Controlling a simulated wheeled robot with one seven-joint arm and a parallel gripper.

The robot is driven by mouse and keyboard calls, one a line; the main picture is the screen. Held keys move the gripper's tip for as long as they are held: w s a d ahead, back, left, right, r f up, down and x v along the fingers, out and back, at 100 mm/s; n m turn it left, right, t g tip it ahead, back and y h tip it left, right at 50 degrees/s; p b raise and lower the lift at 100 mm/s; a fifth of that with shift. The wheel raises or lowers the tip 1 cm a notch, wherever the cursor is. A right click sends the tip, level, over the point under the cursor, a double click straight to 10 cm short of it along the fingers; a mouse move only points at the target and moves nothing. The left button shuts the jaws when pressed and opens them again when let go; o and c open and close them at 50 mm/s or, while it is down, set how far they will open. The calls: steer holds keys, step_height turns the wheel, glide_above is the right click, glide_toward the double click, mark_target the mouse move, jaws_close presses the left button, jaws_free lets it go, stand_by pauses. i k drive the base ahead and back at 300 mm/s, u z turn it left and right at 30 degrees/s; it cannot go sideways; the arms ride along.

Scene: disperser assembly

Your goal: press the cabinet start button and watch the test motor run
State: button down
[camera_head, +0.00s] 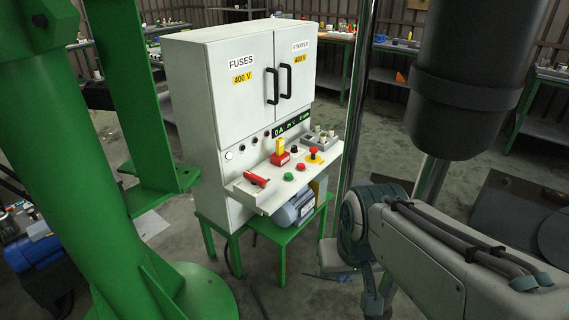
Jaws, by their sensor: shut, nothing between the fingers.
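The white cabinet (205,105) stands on a green stand, with both doors, labelled FUSES and STARTER, shut. Its sloped front panel carries a green button (288,176), a red button (301,167) and a red mushroom button on a yellow plate (314,158). The display (290,125) reads 0 A; the rest is too small to read. A blue-grey motor (293,211) sits under the panel on the stand; I cannot tell whether it turns. My grey arm fills the lower right, but my gripper's fingers do not show.
A red lever (256,179) and a red-and-yellow switch (280,153) also sit on the panel. A green column (95,170) stands close on the left. A dark cylinder on a metal rod (465,75) hangs at the right. Workbenches line the back.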

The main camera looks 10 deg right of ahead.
mark_target(288, 175)
steer(key=z, duration=0.7)
steer(key=k, duration=0.9)
steer(key=z, duration=1)
steer(key=k, duration=0.45)
steer(key=z, duration=0.25)
steer(key=i, duration=2.6)
steer(key=u, duration=0.65)
steer(key=i, duration=1.35)
steer(key=u, duration=1.85)
steer(key=i, duration=0.8)
steer(key=u, duration=1.3)
steer(key=i, duration=1.15)
steer(key=u, duration=0.25)
